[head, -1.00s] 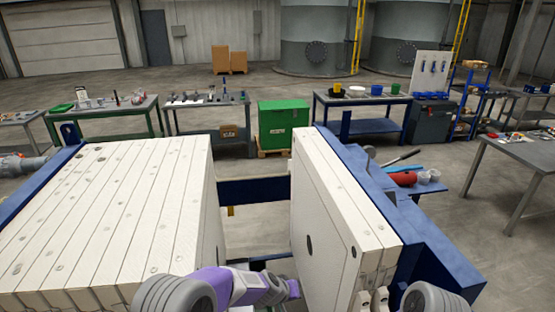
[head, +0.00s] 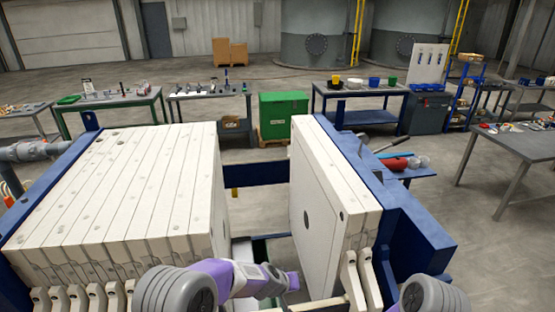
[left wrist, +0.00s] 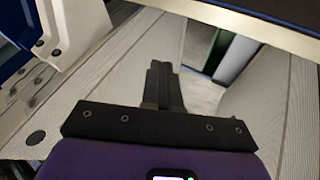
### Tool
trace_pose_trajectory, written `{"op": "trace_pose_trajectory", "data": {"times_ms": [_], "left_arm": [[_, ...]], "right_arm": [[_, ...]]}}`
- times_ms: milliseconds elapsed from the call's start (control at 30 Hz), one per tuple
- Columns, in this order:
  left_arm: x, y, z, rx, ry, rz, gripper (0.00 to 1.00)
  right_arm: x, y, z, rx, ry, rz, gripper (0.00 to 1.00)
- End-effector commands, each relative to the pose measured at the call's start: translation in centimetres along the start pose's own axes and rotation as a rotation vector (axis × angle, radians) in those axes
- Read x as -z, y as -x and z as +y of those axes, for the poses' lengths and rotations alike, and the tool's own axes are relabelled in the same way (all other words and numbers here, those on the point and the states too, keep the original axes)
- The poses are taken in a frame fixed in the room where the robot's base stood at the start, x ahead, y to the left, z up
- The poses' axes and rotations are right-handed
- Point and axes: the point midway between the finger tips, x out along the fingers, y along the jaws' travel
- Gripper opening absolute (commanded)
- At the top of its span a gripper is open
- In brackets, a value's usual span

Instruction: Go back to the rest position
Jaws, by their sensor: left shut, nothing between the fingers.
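My left gripper (head: 293,281) reaches into the gap between the two groups of white filter plates, from the near side. In the left wrist view its dark fingers (left wrist: 163,82) are together with nothing between them. The thick stack of plates (head: 125,195) stands left of it, and the thinner group (head: 335,205) stands close to its right. I cannot tell whether the gripper touches a plate. A grey part of my right arm (head: 435,295) shows at the bottom right; the right gripper is out of view.
The blue press frame (head: 415,235) runs along the right of the plates. A blue shelf with a red item (head: 395,164) sits beside it. White plate handles (head: 360,280) stick out toward me. A green box (head: 284,118) and work tables stand behind; a grey table (head: 515,150) is at right.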

Motion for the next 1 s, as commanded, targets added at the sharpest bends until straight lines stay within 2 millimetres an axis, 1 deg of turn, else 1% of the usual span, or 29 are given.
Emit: {"op": "trace_pose_trajectory", "data": {"times_ms": [167, 267, 300, 367, 467, 500, 567, 600, 667, 700, 833, 900, 967, 1000], "left_arm": [[-2.8, -0.8, -4.2, 0.061, 0.025, -0.046, 0.0], [-4.8, -1.2, -6.8, 0.098, 0.04, -0.076, 0.0], [-5.7, -1.3, -7.9, 0.114, 0.048, -0.089, 0.0], [-7.2, -1.4, -9.6, 0.135, 0.057, -0.113, 0.0], [-10.3, -1.4, -12.5, 0.169, 0.078, -0.156, 0.0], [-11.8, -1.3, -13.7, 0.182, 0.088, -0.176, 0.0], [-14.3, -1.0, -15.5, 0.199, 0.104, -0.212, 0.0], [-16.1, -0.8, -16.6, 0.207, 0.117, -0.235, 0.0], [-18.9, -0.2, -18.0, 0.214, 0.138, -0.272, 0.0], [-20.8, 0.3, -18.7, 0.213, 0.151, -0.295, 0.0], [-26.4, 2.1, -19.8, 0.19, 0.205, -0.366, 0.0], [-29.2, 3.3, -19.7, 0.165, 0.238, -0.401, 0.0], [-31.3, 4.3, -19.4, 0.137, 0.269, -0.427, 0.0], [-31.2, 2.9, -19.9, 0.14, 0.256, -0.415, 0.0]], "right_arm": [[-0.1, 0.0, 0.0, 0.0, 0.0, -0.002, 0.57], [0.0, 0.0, 0.0, 0.0, 0.0, 0.0, 0.57], [0.0, 0.0, 0.0, 0.0, 0.0, 0.0, 0.57], [0.0, 0.0, 0.0, 0.0, 0.001, 0.0, 0.57], [0.0, 0.0, 0.0, 0.0, 0.001, 0.0, 0.57], [0.0, 0.0, 0.0, 0.0, 0.0, -0.001, 0.57], [-0.1, 0.0, 0.0, 0.0, 0.0, -0.002, 0.57], [-0.1, 0.0, 0.0, 0.0, 0.0, -0.002, 0.57], [-0.1, 0.0, 0.0, 0.0, 0.0, -0.002, 0.57], [-0.1, 0.0, 0.0, 0.0, 0.0, -0.002, 0.57], [0.0, 0.0, 0.0, 0.0, 0.0, -0.001, 0.57], [0.0, 0.0, 0.0, 0.0, 0.0, -0.001, 0.57], [0.0, 0.0, 0.0, 0.0, 0.0, -0.001, 0.57], [0.1, -1.2, 0.5, 0.0, 0.0, 0.0, 0.57]]}}
